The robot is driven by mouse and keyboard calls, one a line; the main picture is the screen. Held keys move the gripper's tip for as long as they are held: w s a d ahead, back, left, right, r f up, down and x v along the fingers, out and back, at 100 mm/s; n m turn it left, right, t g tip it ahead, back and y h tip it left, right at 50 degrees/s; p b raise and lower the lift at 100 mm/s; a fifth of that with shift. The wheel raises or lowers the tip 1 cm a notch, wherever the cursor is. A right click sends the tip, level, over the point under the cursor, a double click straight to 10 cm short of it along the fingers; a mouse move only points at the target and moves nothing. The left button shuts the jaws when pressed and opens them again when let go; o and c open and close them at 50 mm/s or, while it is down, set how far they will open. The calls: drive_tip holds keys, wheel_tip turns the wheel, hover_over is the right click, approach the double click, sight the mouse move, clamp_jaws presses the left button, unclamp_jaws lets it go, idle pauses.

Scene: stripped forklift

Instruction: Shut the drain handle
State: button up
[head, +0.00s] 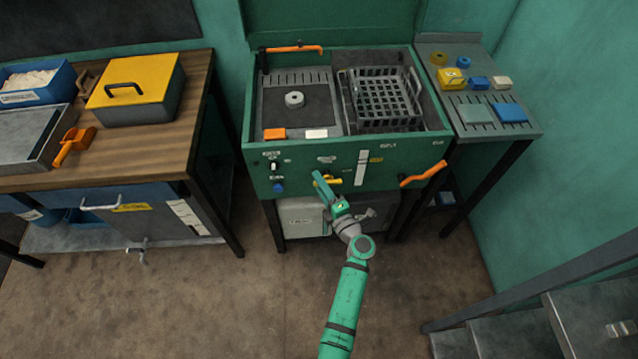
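A green washing cabinet (252,165) stands against the back wall, with a control panel on its front. An orange lever handle (423,174) sticks out at the right of the panel, tilted up to the right. A grey tap-like piece (369,214) shows low beside my wrist. The labels are too small to tell which one is the drain handle. My gripper (321,183) is in front of the middle of the panel, left of the orange lever and apart from it. Its finger gap is not clear.
A second orange handle (292,48) is at the cabinet's back left. A grey basket (385,98) sits inside. A wooden bench (185,140) is at left, a side shelf (450,50) at right. Metal steps (500,340) stand at lower right. The floor in front is clear.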

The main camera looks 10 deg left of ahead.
drive_tip(key=v, duration=1)
drive_tip(key=shift+s+d, duration=0.25)
drive_tip(key=shift+d, duration=0.05)
drive_tip(key=shift+s+a, duration=0.1)
drive_tip(key=s+d+r+m+h, duration=0.1)
drive_tip(key=s+r+m+h, duration=0.3)
drive_tip(key=s+m, duration=0.4)
drive_tip(key=s+d+r+m+t+h, duration=0.1)
drive_tip(key=s+d+r+m+h, duration=0.1)
drive_tip(key=s+m, duration=0.7)
drive_tip(key=s+d+r+m+h, duration=0.2)
drive_tip(key=s+r+m+h, duration=0.3)
drive_tip(key=s, duration=1.3)
drive_tip(key=m, duration=0.4)
drive_tip(key=shift+s+d+r+h, duration=0.25)
drive_tip(key=shift+s+r+h, duration=0.05)
drive_tip(key=shift+s+r, duration=0.1)
drive_tip(key=shift+t, duration=0.3)
